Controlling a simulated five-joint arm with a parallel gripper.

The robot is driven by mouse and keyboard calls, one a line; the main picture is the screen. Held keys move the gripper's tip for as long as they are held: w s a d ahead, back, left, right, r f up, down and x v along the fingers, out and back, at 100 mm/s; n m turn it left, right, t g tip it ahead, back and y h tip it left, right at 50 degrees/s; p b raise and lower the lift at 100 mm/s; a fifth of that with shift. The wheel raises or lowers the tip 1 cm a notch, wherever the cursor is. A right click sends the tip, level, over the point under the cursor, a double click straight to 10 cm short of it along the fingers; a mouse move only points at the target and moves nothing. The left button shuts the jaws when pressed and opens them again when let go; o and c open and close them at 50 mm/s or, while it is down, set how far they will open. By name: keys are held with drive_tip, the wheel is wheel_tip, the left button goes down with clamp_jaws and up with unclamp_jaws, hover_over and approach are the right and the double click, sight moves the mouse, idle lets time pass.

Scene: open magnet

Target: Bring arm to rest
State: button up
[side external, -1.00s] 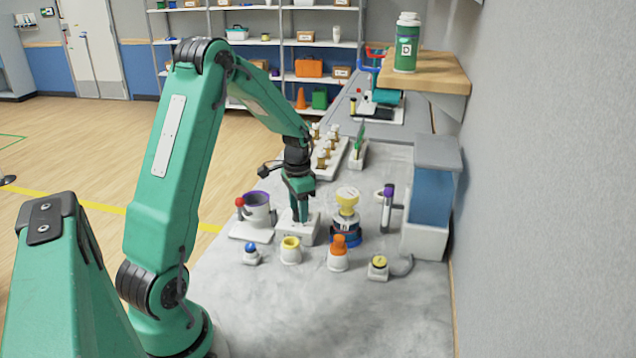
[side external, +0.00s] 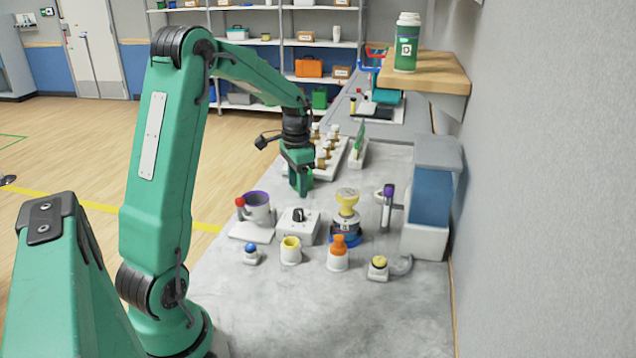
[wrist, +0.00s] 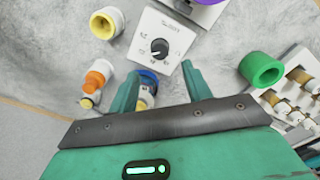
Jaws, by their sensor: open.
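My gripper (side external: 300,188) is raised above the grey bench, above and behind a white box with a black knob (side external: 298,218). In the wrist view my gripper (wrist: 158,88) has its two green fingers apart with nothing between them. The white box (wrist: 150,25) lies beyond the fingertips there, with its black knob (wrist: 159,48) and dial marks facing up. The fingers are clear of the knob.
Around the box stand a purple-rimmed mug (side external: 257,208), a yellow-topped device (side external: 347,203), a yellow cup (side external: 290,250), an orange-topped piece (side external: 338,250) and a rack of vials (side external: 328,150). A blue-fronted cabinet (side external: 430,200) stands by the right wall.

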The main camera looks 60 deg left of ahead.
drive_tip(key=shift+r, duration=0.1)
idle(0.3)
drive_tip(key=s+d+r+t, duration=0.2)
drive_tip(key=s+d+r, duration=0.3)
drive_tip(key=d, duration=0.4)
drive_tip(key=s+d+r+t, duration=0.2)
drive_tip(key=s+d+r, duration=0.3)
drive_tip(key=d, duration=0.4)
drive_tip(key=s+d+r+n+t, duration=0.1)
drive_tip(key=s+d, duration=0.4)
drive_tip(key=shift+s+d+t, duration=0.15)
drive_tip(key=shift+d+t, duration=0.15)
drive_tip(key=shift+d, duration=0.1)
